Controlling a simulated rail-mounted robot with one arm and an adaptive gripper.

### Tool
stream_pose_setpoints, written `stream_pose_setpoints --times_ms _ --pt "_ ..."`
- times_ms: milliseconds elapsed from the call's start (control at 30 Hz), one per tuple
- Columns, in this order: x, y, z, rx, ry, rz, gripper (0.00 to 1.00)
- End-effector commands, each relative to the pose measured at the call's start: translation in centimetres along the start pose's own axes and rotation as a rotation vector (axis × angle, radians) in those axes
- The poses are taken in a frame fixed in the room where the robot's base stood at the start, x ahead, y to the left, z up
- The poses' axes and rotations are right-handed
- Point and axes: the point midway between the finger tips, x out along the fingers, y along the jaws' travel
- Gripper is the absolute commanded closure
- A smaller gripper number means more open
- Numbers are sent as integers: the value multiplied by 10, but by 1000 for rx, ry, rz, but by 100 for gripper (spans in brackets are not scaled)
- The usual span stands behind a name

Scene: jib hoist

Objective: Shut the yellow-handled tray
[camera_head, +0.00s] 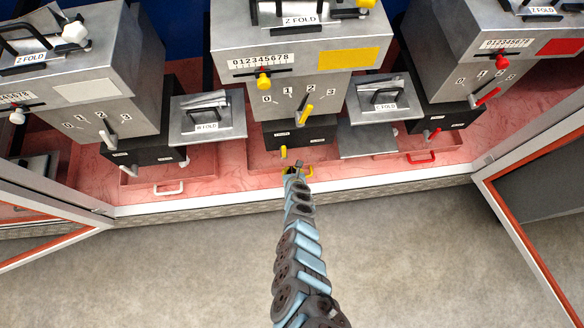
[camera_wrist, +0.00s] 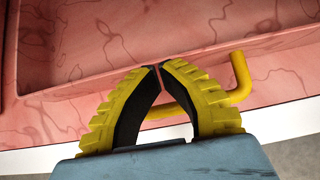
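The yellow handle (camera_wrist: 240,80) is a bent bar on the front of a pink marbled tray (camera_wrist: 90,84). In the head view the tray (camera_head: 262,160) sits low under the middle machine and projects forward from it, its handle mostly hidden by my arm. My gripper (camera_wrist: 158,68) has yellow ribbed fingers with black pads. The handle bar runs behind the fingers and shows through that gap; contact cannot be told. In the head view my gripper (camera_head: 296,168) is small, at the tray's front.
A white handle (camera_head: 168,188) is on the tray at left, a red handle (camera_head: 422,157) on the one at right. The middle machine (camera_head: 300,60) stands above. A white-edged ledge (camera_head: 230,202) runs along the front. Open framed panels stand at both sides.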

Motion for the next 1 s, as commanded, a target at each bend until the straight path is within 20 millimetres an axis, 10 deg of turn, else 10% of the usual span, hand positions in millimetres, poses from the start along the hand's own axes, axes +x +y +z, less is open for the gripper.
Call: stream_pose_setpoints --times_ms 1000 --pt "-44 4 11 -4 0 4 100"
